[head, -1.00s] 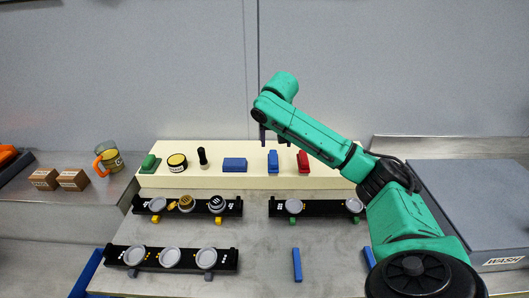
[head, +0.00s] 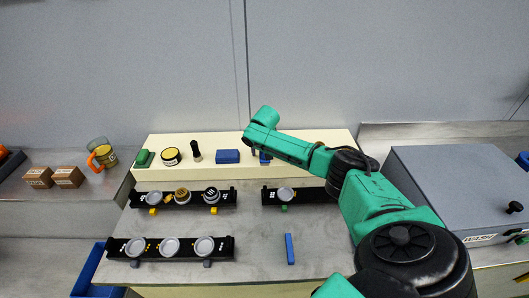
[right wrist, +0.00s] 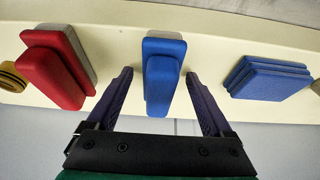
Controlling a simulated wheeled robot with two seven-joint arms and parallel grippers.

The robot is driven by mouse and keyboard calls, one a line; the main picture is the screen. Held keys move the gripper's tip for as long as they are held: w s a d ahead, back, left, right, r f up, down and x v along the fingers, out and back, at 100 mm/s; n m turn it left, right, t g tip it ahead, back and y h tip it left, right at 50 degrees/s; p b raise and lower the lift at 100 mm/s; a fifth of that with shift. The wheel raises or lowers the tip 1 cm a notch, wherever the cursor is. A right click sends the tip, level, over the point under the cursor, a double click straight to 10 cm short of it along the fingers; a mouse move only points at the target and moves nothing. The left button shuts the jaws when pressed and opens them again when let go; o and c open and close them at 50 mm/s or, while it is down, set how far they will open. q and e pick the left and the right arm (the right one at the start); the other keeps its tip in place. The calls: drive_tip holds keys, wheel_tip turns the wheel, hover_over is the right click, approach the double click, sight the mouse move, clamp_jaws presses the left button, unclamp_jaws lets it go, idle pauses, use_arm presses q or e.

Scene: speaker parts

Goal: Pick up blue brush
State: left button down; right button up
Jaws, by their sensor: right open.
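The blue brush (head: 264,159) stands on the cream shelf at the back, partly hidden behind my right arm in the head view. In the right wrist view the blue brush (right wrist: 162,75) lies between the two fingers of my right gripper (right wrist: 160,88). The fingers are apart, with a gap on each side of the brush. In the head view my right gripper (head: 261,152) is low at the shelf, mostly covered by its own arm. My left gripper is not in view.
A red brush (right wrist: 58,68) and a stack of blue pads (right wrist: 268,78) flank the gripper. The cream shelf (head: 330,145) also holds a green brush (head: 144,158), a yellow-topped tin (head: 171,156) and a black bottle (head: 196,153). Black racks (head: 170,247) stand in front.

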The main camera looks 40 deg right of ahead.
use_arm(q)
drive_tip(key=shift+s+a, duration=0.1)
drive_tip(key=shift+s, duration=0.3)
use_arm(e)
clamp_jaws()
drive_tip(key=shift+r, duration=0.15)
